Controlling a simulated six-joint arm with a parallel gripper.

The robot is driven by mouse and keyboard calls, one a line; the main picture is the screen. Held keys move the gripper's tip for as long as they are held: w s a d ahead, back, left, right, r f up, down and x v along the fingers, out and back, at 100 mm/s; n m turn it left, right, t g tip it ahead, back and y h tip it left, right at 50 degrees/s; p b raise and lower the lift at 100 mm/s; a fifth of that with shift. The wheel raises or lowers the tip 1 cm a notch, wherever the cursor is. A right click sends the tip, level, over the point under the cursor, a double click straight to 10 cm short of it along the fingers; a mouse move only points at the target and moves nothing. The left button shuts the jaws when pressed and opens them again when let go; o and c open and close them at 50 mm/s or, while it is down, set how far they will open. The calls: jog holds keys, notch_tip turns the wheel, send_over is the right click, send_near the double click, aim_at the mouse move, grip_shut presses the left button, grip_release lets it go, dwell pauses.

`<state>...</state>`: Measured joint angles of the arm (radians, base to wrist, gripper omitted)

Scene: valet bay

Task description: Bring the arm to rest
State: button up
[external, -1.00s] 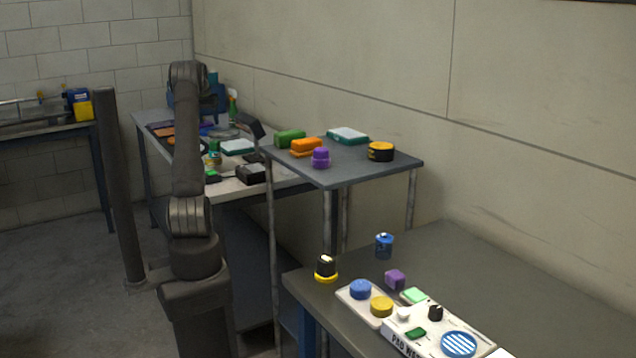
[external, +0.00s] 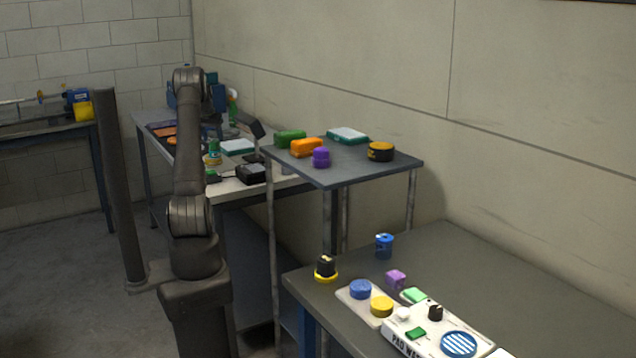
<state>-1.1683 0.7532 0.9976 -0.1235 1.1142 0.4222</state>
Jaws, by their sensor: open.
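My arm (external: 188,150) stands upright at the left of the external view, bent at the top over the far bench. My gripper (external: 256,131) shows small and dark above that bench, close to the left end of the raised grey shelf. It is open, and I see nothing held in it. The finger detail is too small to make out, and part of the wrist is hidden behind my arm.
The grey shelf (external: 345,172) holds a green block (external: 290,139), an orange block (external: 306,147), a purple piece (external: 321,158), a teal-and-white box (external: 347,136) and a black-yellow puck (external: 380,151). The front table (external: 480,265) bears several small items. A dark post (external: 120,190) stands left.

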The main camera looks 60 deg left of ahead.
aim_at(214, 141)
jog(key=x, duration=0.3)
jog(key=shift+f, duration=0.25)
jog(key=shift+r, duration=2.1)
jog(key=shift+f, duration=0.1)
